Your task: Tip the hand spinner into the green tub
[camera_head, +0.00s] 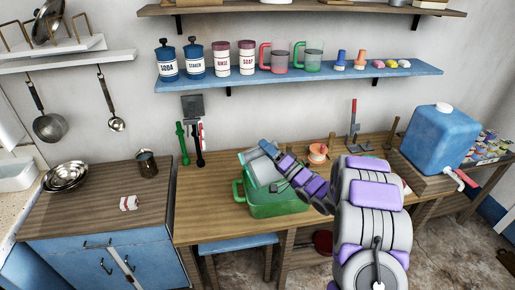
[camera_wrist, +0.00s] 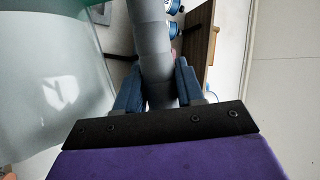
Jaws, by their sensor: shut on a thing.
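The green tub (camera_head: 278,208) stands on the wooden bench, with a green handle at its left side. A pale, see-through vessel, which I take to be the hand spinner (camera_head: 264,172), is over the tub and looks tilted. In the wrist view its clear wall (camera_wrist: 50,85) fills the left side. My gripper (camera_head: 270,150) is at the spinner, above the tub. In the wrist view my gripper's blue fingers (camera_wrist: 157,88) are shut on a grey round handle (camera_wrist: 153,40). The spinner's contents and the tub's inside are mostly hidden.
A blue water container (camera_head: 438,138) with a tap stands at the right. An orange-topped item (camera_head: 318,153) and an upright lever tool (camera_head: 353,130) are behind my arm. A blue shelf (camera_head: 340,78) with canisters and jugs hangs above.

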